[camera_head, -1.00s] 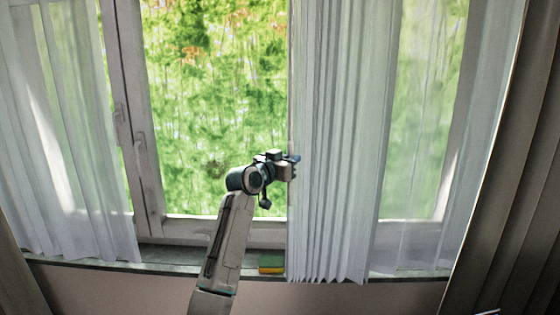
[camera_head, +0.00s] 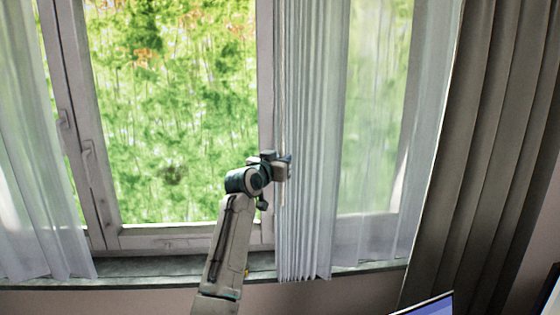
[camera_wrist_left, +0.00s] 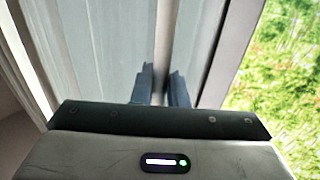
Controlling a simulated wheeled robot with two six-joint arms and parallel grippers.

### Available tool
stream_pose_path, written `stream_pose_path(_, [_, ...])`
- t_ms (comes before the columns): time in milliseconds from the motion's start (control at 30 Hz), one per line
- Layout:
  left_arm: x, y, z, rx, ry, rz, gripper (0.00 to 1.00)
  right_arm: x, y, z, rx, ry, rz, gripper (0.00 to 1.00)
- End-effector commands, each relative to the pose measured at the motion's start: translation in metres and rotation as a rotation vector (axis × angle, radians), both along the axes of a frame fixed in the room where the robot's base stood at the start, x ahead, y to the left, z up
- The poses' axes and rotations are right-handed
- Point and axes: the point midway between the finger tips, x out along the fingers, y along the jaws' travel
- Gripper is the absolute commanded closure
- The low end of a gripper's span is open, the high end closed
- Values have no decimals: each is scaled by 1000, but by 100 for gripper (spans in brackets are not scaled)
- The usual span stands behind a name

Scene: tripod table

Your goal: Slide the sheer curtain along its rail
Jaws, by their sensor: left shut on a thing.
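The white sheer curtain (camera_head: 318,150) hangs in tight folds right of the window's middle, with a flatter see-through part (camera_head: 375,120) to its right. A thin pale pull rod (camera_head: 281,90) hangs along its left edge and ends a little below my gripper. My left gripper (camera_head: 287,168) is shut at that edge, around the rod as far as I can tell. In the left wrist view, the fingers (camera_wrist_left: 162,88) close on a narrow upright strip, with the curtain (camera_wrist_left: 90,50) beside them. My right gripper is not in view.
Another sheer curtain (camera_head: 30,170) hangs at the left. A dark heavy drape (camera_head: 470,150) hangs at the right. The sill (camera_head: 160,268) runs below the window. A screen's corner (camera_head: 432,307) shows at the bottom right. The middle pane is uncovered.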

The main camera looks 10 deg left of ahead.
Motion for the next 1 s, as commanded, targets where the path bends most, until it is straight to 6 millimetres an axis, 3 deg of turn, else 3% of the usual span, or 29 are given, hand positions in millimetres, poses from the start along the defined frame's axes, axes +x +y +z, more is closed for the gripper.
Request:
stream_pose_path(33, [0, 0, 1, -1, -2, 0, 100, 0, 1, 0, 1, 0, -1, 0])
stream_pose_path(67, [0, 0, 1, -1, -2, 0, 81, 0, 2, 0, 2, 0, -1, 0])
stream_pose_path(133, [0, 0, 1, -1, -2, 0, 69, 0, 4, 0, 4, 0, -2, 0])
stream_pose_path(567, [-9, 4, -2, 1, -1, 0, 69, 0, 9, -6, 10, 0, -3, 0])
stream_pose_path(1000, [-78, 29, -3, 0, -4, 1, 69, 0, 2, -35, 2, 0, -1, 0])
